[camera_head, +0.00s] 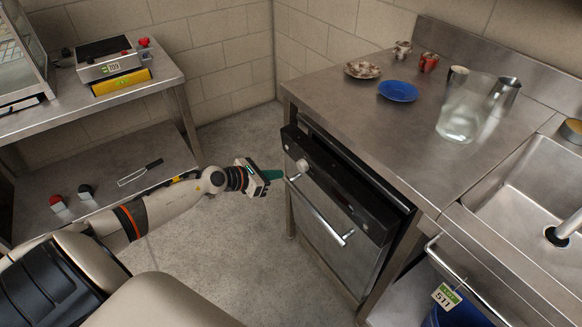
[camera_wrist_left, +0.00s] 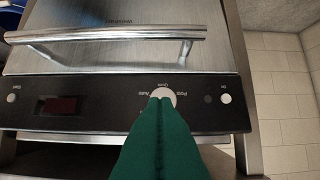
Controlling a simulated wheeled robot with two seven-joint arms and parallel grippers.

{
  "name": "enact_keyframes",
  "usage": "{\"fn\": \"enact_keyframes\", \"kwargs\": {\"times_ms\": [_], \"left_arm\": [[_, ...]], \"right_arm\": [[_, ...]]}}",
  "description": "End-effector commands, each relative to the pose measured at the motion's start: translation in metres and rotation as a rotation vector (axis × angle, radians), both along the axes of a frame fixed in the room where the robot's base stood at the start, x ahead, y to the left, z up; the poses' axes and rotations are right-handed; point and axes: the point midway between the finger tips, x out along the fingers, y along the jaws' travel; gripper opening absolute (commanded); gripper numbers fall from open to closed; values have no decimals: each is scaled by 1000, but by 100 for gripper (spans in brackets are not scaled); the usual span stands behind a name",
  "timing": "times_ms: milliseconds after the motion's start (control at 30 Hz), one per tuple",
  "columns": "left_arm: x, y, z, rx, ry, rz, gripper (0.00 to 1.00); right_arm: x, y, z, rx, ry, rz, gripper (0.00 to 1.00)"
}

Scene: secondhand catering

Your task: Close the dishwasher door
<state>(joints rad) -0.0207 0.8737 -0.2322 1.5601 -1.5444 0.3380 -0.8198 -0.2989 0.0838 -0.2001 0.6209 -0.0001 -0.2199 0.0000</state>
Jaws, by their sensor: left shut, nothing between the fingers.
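The dishwasher door (camera_head: 318,236) is a steel front with a black control panel (camera_head: 340,186) along its top, under the steel counter. It is nearly upright but tilted slightly out, with a dark gap between its top edge and the frame. A bar handle (camera_head: 319,212) crosses it; the handle also shows in the left wrist view (camera_wrist_left: 110,36). My left gripper (camera_head: 280,175) has green fingers, shut and empty, at the panel's left end. In the left wrist view the fingertips (camera_wrist_left: 160,101) overlap the round knob (camera_wrist_left: 162,92); contact is unclear. My right gripper is not in view.
The counter (camera_head: 365,105) holds a blue plate (camera_head: 398,91), a patterned plate (camera_head: 362,70), cups and a glass pitcher (camera_head: 462,112). A sink (camera_head: 535,185) is at right. A steel shelf table (camera_head: 100,85) with a scale stands at left. The floor between is clear.

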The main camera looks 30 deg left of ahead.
Motion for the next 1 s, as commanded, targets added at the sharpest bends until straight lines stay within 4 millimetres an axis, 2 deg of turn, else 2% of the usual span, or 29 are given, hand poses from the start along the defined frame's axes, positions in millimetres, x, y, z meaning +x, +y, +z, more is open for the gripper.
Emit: {"fn": "enact_keyframes", "kwargs": {"times_ms": [100, 300, 833, 1000], "left_arm": [[22, -9, -8, -4, -4, 1, 0], [45, -19, -4, -2, 0, 1, 0], [54, -22, -4, -1, -1, 1, 0], [80, -32, 1, -6, -5, 4, 0]], "right_arm": [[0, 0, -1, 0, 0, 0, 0], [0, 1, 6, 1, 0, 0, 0], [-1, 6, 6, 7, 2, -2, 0], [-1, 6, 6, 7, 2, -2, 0]]}}
